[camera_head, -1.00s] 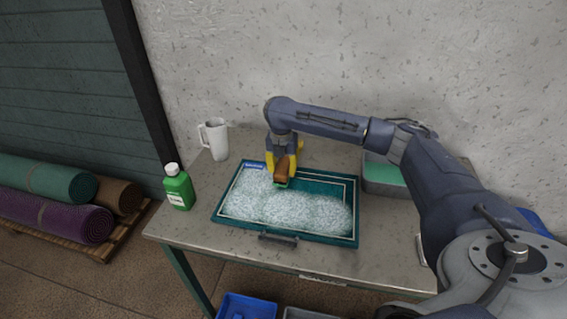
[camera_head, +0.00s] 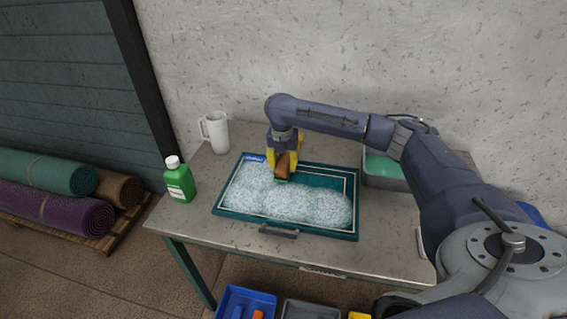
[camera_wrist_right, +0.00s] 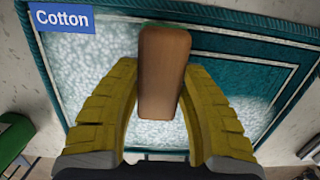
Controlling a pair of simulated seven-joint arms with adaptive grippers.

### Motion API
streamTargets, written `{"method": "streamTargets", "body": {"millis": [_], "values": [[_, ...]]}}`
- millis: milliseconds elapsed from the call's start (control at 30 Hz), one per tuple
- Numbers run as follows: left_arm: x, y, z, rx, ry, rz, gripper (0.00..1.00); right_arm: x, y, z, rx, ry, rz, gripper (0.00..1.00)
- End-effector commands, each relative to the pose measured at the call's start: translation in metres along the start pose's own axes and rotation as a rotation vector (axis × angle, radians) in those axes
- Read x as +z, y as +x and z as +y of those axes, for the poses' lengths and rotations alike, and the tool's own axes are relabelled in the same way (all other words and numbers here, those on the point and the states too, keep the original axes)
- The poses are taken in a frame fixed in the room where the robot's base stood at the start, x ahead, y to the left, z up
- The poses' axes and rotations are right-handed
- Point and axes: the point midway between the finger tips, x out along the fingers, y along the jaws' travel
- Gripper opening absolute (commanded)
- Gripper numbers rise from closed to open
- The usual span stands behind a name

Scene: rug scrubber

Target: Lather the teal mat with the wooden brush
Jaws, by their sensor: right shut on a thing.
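The teal mat (camera_head: 352,233) lies flat on the table, with a pale inner border and a blue "Cotton" label (camera_wrist_right: 61,18) at its far left corner. White foam (camera_head: 290,202) covers its left side and near part; the far right part is bare teal. My right gripper (camera_head: 283,165) is shut on the wooden brush (camera_wrist_right: 163,75), with a yellow finger on each side. The brush is over the far part of the mat, at the edge of the foam. Its bristles are mostly hidden, so contact is hard to tell. My left gripper is not in view.
A green bottle (camera_head: 179,182) stands left of the mat and a white pitcher (camera_head: 215,132) behind it. A grey basin of green liquid (camera_head: 384,168) is at the right, partly behind my arm. Rolled mats (camera_head: 52,175) lie at the left; a blue bin (camera_head: 246,302) is below.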

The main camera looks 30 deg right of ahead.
Motion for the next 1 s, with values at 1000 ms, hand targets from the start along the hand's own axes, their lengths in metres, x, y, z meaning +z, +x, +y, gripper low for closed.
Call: {"method": "streamTargets", "body": {"millis": [1000], "values": [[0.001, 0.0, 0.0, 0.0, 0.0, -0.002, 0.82, 0.0, 0.006, -0.039, 0.0, 0.001, 0.0, 0.0]]}}
